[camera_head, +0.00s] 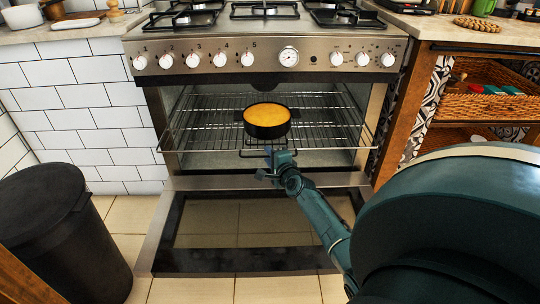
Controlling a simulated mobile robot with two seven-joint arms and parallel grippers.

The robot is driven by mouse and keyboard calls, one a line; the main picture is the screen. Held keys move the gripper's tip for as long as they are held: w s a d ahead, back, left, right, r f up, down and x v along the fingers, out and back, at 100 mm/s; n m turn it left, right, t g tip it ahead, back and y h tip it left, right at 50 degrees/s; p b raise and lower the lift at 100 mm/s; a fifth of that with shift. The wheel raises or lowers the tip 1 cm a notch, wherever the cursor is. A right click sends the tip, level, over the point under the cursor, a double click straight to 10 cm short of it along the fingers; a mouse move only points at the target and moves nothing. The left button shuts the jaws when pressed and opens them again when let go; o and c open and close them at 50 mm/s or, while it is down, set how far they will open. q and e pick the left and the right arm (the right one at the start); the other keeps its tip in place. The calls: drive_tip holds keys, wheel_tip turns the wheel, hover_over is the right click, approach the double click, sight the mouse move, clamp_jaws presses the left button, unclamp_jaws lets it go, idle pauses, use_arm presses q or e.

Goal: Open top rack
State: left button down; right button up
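The oven (210,60) stands ahead with its door (242,225) folded down flat and its cavity open. A wire rack (215,128) sits in the cavity, its front edge at the oven mouth. A round dark pan (267,130) with a yellow-orange filling rests on the rack near its middle. My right gripper (268,162) is at the middle of the rack's front edge, just below and in front of the pan. The fingers are small and partly overlap the front bar, so whether they are shut on it is unclear. My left gripper is out of view.
A black bin (62,235) stands at the left. A wooden cabinet with a wicker basket (480,105) is at the right. The gas stovetop (265,12) and row of knobs are above the cavity. Tiled floor (208,290) shows in front of the door.

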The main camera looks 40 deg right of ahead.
drive_tip(key=shift+o, duration=0.7)
drive_tip(key=shift+f, duration=0.15)
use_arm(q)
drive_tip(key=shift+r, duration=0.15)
use_arm(e)
drive_tip(key=shift+r, duration=0.2)
